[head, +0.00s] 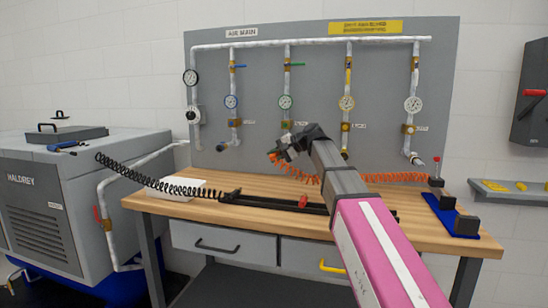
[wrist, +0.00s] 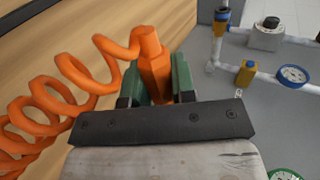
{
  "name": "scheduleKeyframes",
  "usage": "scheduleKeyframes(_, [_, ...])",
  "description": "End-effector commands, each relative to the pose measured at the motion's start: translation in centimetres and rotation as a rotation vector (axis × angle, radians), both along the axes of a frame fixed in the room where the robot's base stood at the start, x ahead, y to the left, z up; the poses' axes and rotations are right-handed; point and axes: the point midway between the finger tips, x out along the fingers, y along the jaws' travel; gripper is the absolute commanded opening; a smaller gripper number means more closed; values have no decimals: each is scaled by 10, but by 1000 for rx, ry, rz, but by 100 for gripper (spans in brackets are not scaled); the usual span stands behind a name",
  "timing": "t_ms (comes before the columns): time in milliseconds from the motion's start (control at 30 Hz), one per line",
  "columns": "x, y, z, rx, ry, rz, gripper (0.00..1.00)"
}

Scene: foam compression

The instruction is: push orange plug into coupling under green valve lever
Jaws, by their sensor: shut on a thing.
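The orange plug (wrist: 152,65) sits between the green fingers of my gripper (wrist: 157,85) in the wrist view. My gripper is shut on it, and a coiled orange hose (wrist: 60,100) trails off its end. In the head view my gripper (head: 277,155) is in front of the grey panel, low on the pipe line with the green valve lever (head: 296,64) and green-ringed gauge (head: 285,102). The orange hose (head: 400,177) runs right behind my arm. The coupling under the green lever is hidden behind my gripper; I cannot tell whether the plug touches it.
Neighbouring pipe drops carry a blue lever (head: 239,66) and a yellow gauge (head: 346,103).

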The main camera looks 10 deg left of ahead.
Motion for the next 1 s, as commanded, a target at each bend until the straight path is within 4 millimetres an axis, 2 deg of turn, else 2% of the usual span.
scheduleKeyframes(733, [8,-1,0,1,-2,-3,0])
scheduleKeyframes(767, [8,-1,0,1,-2,-3,28])
scheduleKeyframes(833, [8,-1,0,1,-2,-3,50])
scheduleKeyframes(867, [8,-1,0,1,-2,-3,54])
scheduleKeyframes(1000, [8,-1,0,0,-1,-2,54])
